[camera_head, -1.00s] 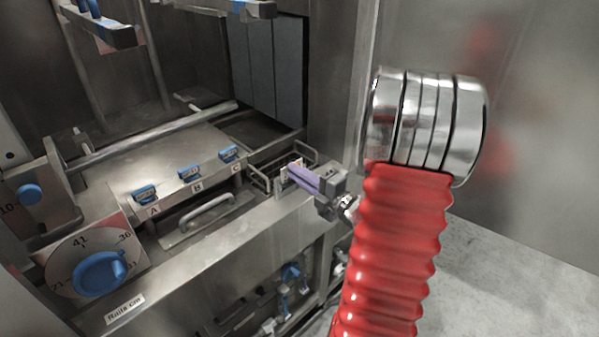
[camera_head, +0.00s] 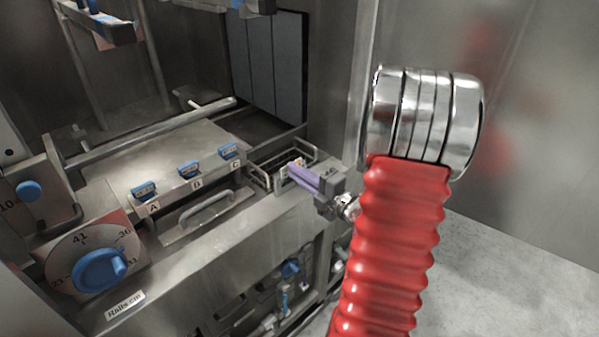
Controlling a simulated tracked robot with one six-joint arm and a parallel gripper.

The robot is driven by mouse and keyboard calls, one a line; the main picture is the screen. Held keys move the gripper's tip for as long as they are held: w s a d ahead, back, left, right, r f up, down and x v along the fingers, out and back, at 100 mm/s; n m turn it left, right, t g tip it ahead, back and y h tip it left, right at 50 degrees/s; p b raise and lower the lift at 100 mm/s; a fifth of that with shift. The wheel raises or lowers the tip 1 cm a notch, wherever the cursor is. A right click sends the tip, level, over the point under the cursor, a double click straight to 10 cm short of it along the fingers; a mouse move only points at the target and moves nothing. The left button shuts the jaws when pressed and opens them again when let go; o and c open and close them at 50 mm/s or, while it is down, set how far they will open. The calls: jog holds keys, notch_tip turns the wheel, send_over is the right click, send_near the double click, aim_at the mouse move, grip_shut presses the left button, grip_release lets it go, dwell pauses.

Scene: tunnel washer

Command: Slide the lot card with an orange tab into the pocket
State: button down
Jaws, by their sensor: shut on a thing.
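My gripper (camera_head: 293,169), with purple fingers, is at the right end of the washer's front ledge, beside a small wire-framed holder (camera_head: 262,177). Its jaws are shut on a small pale card (camera_head: 299,162) that shows just behind the fingertips. The card's markings are too small to read, and I cannot make out its orange tab clearly. The fingers hide part of the card and part of the holder. I cannot tell whether the card touches the holder, or which part is the pocket.
Blue clips marked A (camera_head: 144,190), a middle one (camera_head: 188,170) and C (camera_head: 229,151) line the ledge left of the holder. A metal handle (camera_head: 207,207) lies in front of them. A blue dial (camera_head: 99,270) is at lower left. Grey strip panels (camera_head: 272,65) hang behind.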

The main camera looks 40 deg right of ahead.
jog(key=shift+f, duration=0.4)
dwell(0.3)
dwell(0.4)
jog(key=c, duration=1.7)
grip_release()
jog(key=shift+c, duration=0.2)
jog(key=shift+f, duration=0.1)
jog(key=shift+s+f, duration=0.1)
jog(key=shift+s, duration=0.1)
jog(key=shift+s+d+r, duration=0.1)
jog(key=shift+s, duration=3.3)
jog(key=shift+s+d+r, duration=0.1)
jog(key=shift+s, duration=3.25)
